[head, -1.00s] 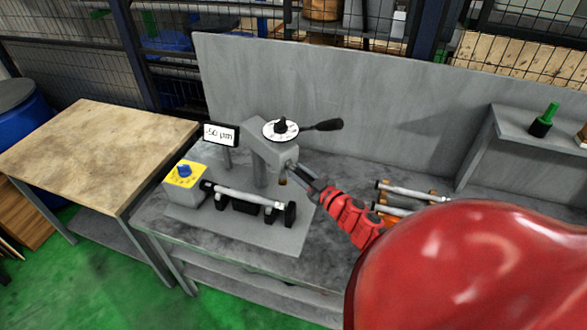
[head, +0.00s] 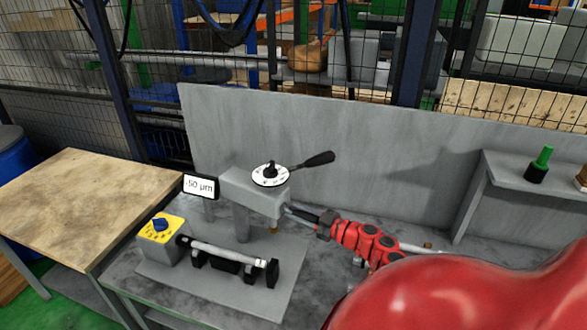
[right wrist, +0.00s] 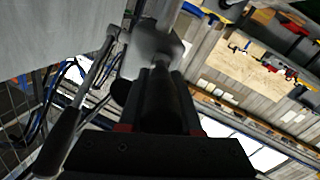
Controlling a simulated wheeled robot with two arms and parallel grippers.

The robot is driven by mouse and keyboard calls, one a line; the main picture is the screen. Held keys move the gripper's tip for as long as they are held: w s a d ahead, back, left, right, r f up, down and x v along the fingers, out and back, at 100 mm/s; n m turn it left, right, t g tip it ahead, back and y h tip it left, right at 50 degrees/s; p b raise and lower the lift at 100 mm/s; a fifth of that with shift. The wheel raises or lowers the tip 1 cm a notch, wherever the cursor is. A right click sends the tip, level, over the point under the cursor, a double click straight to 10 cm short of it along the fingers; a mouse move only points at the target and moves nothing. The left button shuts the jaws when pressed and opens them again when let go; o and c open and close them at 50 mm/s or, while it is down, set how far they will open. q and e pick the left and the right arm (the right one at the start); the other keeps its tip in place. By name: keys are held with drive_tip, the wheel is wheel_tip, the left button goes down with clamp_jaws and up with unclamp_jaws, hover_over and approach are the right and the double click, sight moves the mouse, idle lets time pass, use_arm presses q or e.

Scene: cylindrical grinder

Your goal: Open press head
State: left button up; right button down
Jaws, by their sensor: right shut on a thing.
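The grey press head (head: 252,192) stands on its column on the bench, with a round white dial (head: 270,174) on top and a black-handled lever (head: 312,162) pointing right. A second black handle (head: 312,215) on a thin metal rod sticks out from the head's right side. My right gripper (head: 322,222) is shut on this handle. In the right wrist view the handle (right wrist: 160,100) lies between the dark fingers, and the dial's lever (right wrist: 60,135) shows at the left. A workpiece shaft (head: 225,253) lies on the dark holders below the head. My left gripper is not in view.
A display reading -50 µm (head: 200,186) and a yellow box with a blue knob (head: 160,228) stand left of the head. A grey back panel (head: 390,170) rises behind. A wooden-topped table (head: 90,200) is at the left. My red arm covers the bench's right front.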

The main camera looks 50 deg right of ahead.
drive_tip(key=shift+f, duration=0.1)
drive_tip(key=c, duration=0.8)
unclamp_jaws()
drive_tip(key=shift+c, duration=0.2)
drive_tip(key=shift+o, duration=1.2)
drive_tip(key=shift+w, duration=0.15)
drive_tip(key=v, duration=0.1)
drive_tip(key=b+v, duration=0.1)
drive_tip(key=v, duration=0.2)
drive_tip(key=shift+s+d+f+b, duration=0.1)
drive_tip(key=shift+s+f+b, duration=0.2)
drive_tip(key=shift+f, duration=0.05)
drive_tip(key=b+v, duration=0.1)
drive_tip(key=v, duration=1.2)
drive_tip(key=shift+r+b, duration=0.3)
drive_tip(key=shift+r, duration=0.1)
